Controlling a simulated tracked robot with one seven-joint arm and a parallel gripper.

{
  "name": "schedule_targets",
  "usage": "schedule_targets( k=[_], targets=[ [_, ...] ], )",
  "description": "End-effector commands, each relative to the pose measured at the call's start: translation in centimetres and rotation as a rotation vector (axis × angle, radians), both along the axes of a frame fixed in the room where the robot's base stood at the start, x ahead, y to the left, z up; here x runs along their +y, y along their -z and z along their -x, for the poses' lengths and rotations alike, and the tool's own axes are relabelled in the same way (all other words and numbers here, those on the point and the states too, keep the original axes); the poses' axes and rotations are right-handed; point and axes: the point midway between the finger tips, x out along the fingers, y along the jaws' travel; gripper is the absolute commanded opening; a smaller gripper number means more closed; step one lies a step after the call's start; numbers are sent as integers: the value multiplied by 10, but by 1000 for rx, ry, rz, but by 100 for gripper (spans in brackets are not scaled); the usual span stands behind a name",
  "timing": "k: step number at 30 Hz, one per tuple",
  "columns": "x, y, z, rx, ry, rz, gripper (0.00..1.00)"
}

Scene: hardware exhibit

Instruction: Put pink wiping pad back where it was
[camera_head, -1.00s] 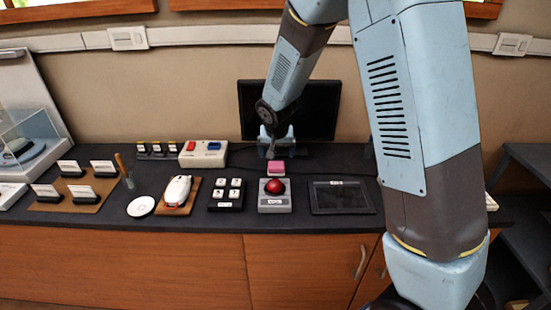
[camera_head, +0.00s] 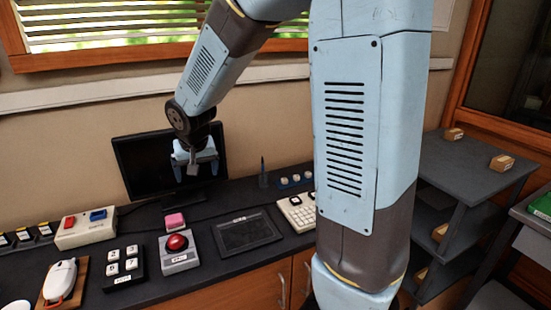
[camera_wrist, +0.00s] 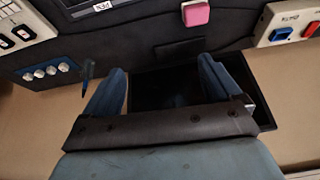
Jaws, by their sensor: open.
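The pink wiping pad (camera_head: 174,221) lies on the dark counter, just behind the grey box with the red ball. It also shows in the wrist view (camera_wrist: 196,13) near the top edge, beyond my fingertips. My gripper (camera_head: 190,168) is open and empty, raised in front of the black monitor and above and behind the pad. In the wrist view its two blue fingers (camera_wrist: 164,75) stand wide apart with nothing between them but the monitor behind.
The monitor (camera_head: 133,162) stands close behind my gripper. The red trackball box (camera_head: 180,262), a number-key block (camera_head: 123,274), a black tablet (camera_head: 228,240) and a switch box (camera_head: 72,238) crowd the counter. Grey shelves (camera_head: 455,170) with small boxes stand at the right.

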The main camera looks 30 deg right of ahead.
Motion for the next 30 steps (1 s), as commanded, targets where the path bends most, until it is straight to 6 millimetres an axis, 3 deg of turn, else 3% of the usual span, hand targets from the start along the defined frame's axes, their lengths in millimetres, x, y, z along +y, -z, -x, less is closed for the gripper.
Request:
schedule_targets(
  k=[1, 6, 15, 24, 30],
  targets=[
    [-12, -14, 10, -9, 5, -5, 91],
    [-45, -49, 45, -18, 6, -11, 91],
    [-90, -95, 118, -41, -9, -10, 91],
    [-116, -120, 197, -71, -34, 4, 91],
    [-120, -125, 234, -84, -52, 17, 91]
  ],
)
